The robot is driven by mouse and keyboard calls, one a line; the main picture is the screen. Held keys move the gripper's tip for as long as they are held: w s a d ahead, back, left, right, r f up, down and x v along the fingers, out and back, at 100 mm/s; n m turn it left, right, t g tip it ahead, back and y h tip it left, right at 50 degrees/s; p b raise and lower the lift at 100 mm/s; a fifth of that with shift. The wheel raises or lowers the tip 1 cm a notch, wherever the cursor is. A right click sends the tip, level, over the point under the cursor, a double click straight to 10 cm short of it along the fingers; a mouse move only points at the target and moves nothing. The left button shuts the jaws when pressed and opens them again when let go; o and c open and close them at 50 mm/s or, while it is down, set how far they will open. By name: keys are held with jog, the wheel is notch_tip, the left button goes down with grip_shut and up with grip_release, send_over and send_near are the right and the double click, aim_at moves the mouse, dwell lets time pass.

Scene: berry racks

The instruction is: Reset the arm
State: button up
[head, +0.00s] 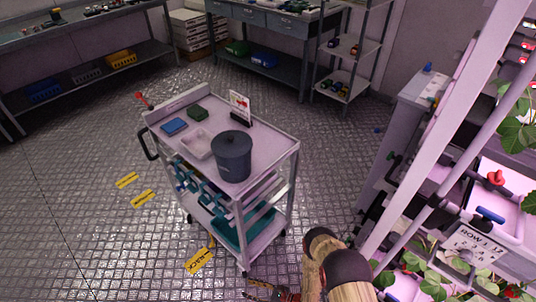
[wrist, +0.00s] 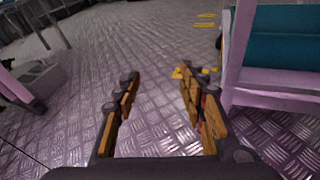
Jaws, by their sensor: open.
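My gripper (wrist: 158,82) is open and empty in the wrist view. Its two fingers stand apart over bare metal floor, and nothing is between them. In the head view my arm shows at the bottom, right of the cart, and a small part of the gripper (head: 270,292) shows low at the bottom edge. The cart (head: 274,152) stands left of my arm. In the wrist view the cart's frame (wrist: 230,85) is to the right of the fingers, apart from them.
A dark lidded bucket (head: 232,158) and a white tray (head: 197,144) stand on the cart. The berry rack (head: 432,140) rises at the right, with plants and a row sign (head: 472,247). Workbenches (head: 285,22) line the back. The chequered floor (head: 90,220) left of the cart is largely clear.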

jog(key=s+d+r+n+g+h, duration=0.15)
jog(key=r+n+g, duration=0.45)
jog(key=r, duration=0.6)
jog(key=s+r+n+g, duration=0.3)
jog(key=r+n+g, duration=0.2)
jog(key=r, duration=0.6)
jog(key=s+d+r+n+t+h+p, duration=0.1)
jog(key=d+r+n+h, duration=0.3)
jog(key=d+r, duration=0.4)
jog(key=s+d+r+n+t+h, duration=0.2)
jog(key=d+r, duration=0.6)
jog(key=r, duration=1.4)
jog(key=s+d+r+n+t+h+p, duration=0.1)
jog(key=d+r+n+t+h, duration=0.3)
jog(key=r, duration=1.1)
jog(key=s+d+n+h, duration=0.1)
jog(key=d+n+h, duration=0.1)
jog(key=d, duration=0.2)
jog(key=shift+d+r+n+t+p, duration=0.15)
jog(key=shift+d+n+t+p, duration=0.05)
jog(key=shift+n+t+p, duration=0.15)
jog(key=r+t, duration=0.1)
jog(key=r, duration=0.2)
jog(key=s+r+t, duration=0.1)
jog(key=r, duration=0.2)
jog(key=s+r+t, duration=0.1)
jog(key=r, duration=0.2)
jog(key=shift+s+d+r+t+h+p, duration=0.2)
jog(key=shift+d+r+t+h+p, duration=0.05)
jog(key=shift+d+r+t+p, duration=0.1)
